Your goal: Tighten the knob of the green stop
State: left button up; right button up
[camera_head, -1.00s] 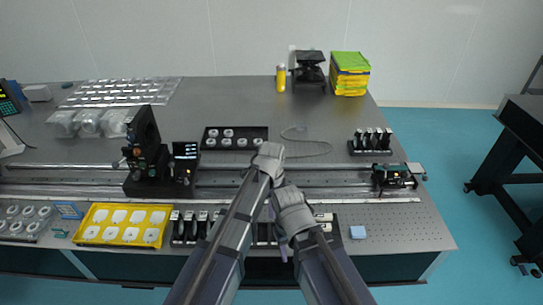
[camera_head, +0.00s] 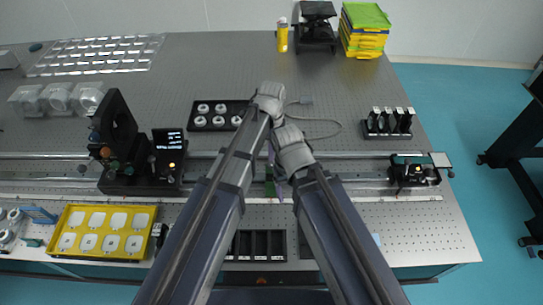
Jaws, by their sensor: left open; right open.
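A small green part (camera_head: 270,188), which looks like the green stop, shows in the gap between my two forearms, at the rail. Most of it is hidden by my arms, and I cannot make out its knob. My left gripper (camera_head: 269,98) is above and beyond it, over the table near the black tray. My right gripper (camera_head: 289,138) is lower, just to the right of the left one and beyond the green part. Both grippers are open; their fingertips are mostly hidden, and I see nothing held in them.
Metal rails (camera_head: 340,178) run across the table. A black optical device (camera_head: 125,150) stands on them at left, and a smaller one (camera_head: 411,174) at right. A black tray (camera_head: 207,115), a yellow tray (camera_head: 75,216) and a black holder (camera_head: 389,122) stand nearby.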

aim_at(272, 164)
pick_arm(q)
jog(key=shift+f+b, duration=0.5)
notch_tip(272, 164, down, 7)
jog(key=b, duration=0.6)
jog(key=shift+r+b, duration=0.15)
jog(key=shift+b, duration=0.15)
pick_arm(e)
notch_tip(272, 164, down, 8)
jog(key=shift+r, duration=0.1)
jog(key=shift+s, duration=0.1)
jog(key=shift+r, duration=0.1)
pick_arm(q)
grip_shut()
